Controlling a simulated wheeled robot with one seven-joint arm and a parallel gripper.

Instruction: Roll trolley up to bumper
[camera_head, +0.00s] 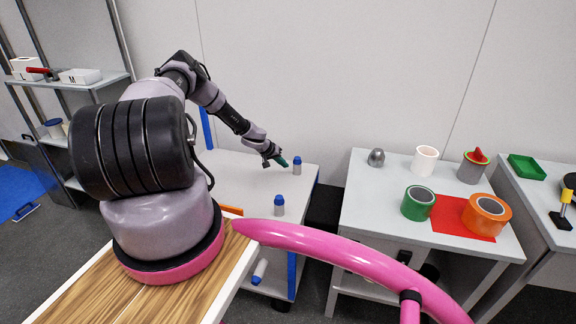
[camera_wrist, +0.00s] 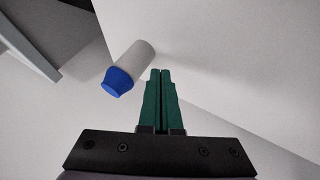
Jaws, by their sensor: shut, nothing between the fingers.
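The trolley (camera_head: 240,172) has a pale grey top, blue corner posts and a dark wheel at its front right. It stands left of the grey table, with a gap between them. A dark block (camera_head: 323,208) shows in that gap; I cannot tell whether it is the bumper or touches the trolley. My gripper (camera_head: 281,161) is over the trolley's far right part, green fingers together and empty. In the wrist view the shut fingers (camera_wrist: 160,72) point past a blue-capped grey bottle (camera_wrist: 130,68), just left of them. The same bottle (camera_head: 297,166) shows near the trolley's right edge.
Another blue-capped bottle (camera_head: 279,205) stands on the trolley; one (camera_head: 259,271) is on its lower shelf. The grey table (camera_head: 365,210) holds tape rolls, a white cup and a red mat. My pink rail crosses in front. A shelf rack (camera_head: 98,82) stands left.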

